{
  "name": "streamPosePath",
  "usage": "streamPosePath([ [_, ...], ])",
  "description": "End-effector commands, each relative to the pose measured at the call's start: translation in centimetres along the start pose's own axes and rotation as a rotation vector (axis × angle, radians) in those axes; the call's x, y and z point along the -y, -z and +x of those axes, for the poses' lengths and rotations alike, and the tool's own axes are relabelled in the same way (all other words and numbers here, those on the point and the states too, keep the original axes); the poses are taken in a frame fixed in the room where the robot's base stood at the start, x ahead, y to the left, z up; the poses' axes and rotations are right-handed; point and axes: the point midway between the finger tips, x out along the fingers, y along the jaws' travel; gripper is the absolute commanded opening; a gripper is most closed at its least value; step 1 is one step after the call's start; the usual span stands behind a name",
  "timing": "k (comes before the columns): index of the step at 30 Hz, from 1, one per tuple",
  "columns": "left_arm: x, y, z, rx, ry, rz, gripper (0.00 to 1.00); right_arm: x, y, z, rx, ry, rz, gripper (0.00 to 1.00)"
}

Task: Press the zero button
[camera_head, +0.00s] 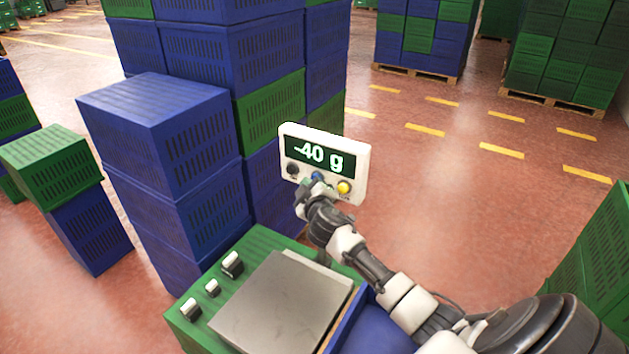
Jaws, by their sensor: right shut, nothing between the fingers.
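The scale's white display box (359,166) stands upright behind the weighing plate, and its screen (313,156) reads "-40 g". Below the screen are a black button (292,169), a blue button (318,175) and a yellow button (344,187). Their labels are too small to read. My right gripper (308,187) is shut and empty, with its tips at the lower front of the box, just below the blue button and partly covering that area. I cannot tell whether the tips touch a button. My left gripper is out of view.
The bare metal weighing plate (281,305) lies on a green crate top (262,240), with several small white-and-dark objects (232,264) to its left. Stacked blue crates (165,145) stand close on the left. Green crates (597,255) stand at right. Open floor (450,190) lies behind.

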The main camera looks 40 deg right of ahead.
Motion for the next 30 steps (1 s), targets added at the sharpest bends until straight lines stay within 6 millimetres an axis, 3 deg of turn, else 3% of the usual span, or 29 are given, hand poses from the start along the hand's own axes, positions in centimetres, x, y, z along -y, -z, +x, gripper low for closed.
streamPosePath([
  [30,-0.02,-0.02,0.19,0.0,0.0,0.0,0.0,-0.56,-0.53,0.74,0.0,-0.001,0.0,0.0],
])
